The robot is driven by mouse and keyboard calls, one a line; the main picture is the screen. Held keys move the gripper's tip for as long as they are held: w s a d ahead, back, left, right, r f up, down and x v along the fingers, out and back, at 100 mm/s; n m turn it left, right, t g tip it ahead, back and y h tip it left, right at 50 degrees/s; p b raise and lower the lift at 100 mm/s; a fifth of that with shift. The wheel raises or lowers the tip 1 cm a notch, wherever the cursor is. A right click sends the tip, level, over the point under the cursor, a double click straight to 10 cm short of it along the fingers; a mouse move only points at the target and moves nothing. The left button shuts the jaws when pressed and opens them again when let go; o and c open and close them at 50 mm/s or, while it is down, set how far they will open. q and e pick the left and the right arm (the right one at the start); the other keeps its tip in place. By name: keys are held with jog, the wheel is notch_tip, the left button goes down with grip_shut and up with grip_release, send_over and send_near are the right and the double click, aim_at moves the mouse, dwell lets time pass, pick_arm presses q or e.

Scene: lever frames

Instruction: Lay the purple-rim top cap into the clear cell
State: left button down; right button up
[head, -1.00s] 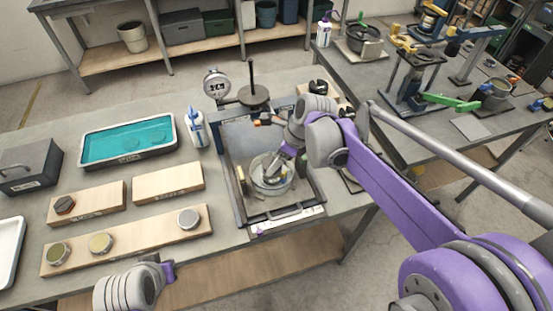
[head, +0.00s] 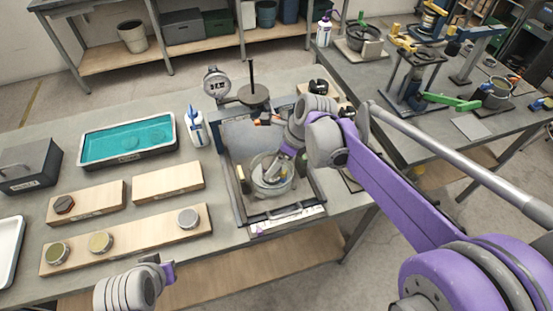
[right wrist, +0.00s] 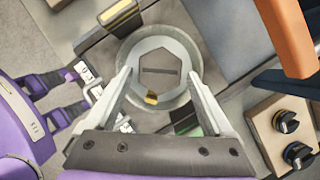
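The clear cell (head: 272,176) stands as a round, see-through ring inside a dark-framed tray (head: 240,203). In the right wrist view the cell (right wrist: 194,92) surrounds a pale plate with a hexagonal outline and a dark slot. My right gripper (head: 272,172) points down at the cell. In the right wrist view its fingers (right wrist: 160,77) are spread apart on either side of the plate; a small yellowish piece shows between them. I cannot make out a purple rim on any cap. A light grey cap (head: 188,218) sits on the front wooden board. My left gripper (head: 167,272) is at the front edge; its finger gap is unclear.
An olive cap (head: 57,252) and a yellowish cap (head: 100,242) share the front board (head: 145,236). A white bottle (head: 195,128), a teal-filled tray (head: 172,150) and a dial gauge (head: 216,82) stand behind. In the right wrist view an orange block (right wrist: 287,38) is close at the right.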

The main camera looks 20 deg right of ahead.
jog(key=shift+o, duration=0.6)
jog(key=shift+r, duration=0.1)
jog(key=v, duration=1.1)
jog(key=s+f+n+t+h, duration=0.1)
jog(key=s+f+n, duration=0.5)
jog(key=n, duration=0.6)
jog(key=s+f+n+t+h, duration=0.1)
jog(key=s+f+n+h, duration=0.1)
jog(key=s+f+n, duration=0.5)
jog(key=s+n, duration=0.3)
jog(key=n, duration=0.3)
jog(key=shift+s+f+t+h, duration=0.2)
jog(key=shift+s+t+h, duration=0.05)
jog(key=shift+t+h, duration=0.15)
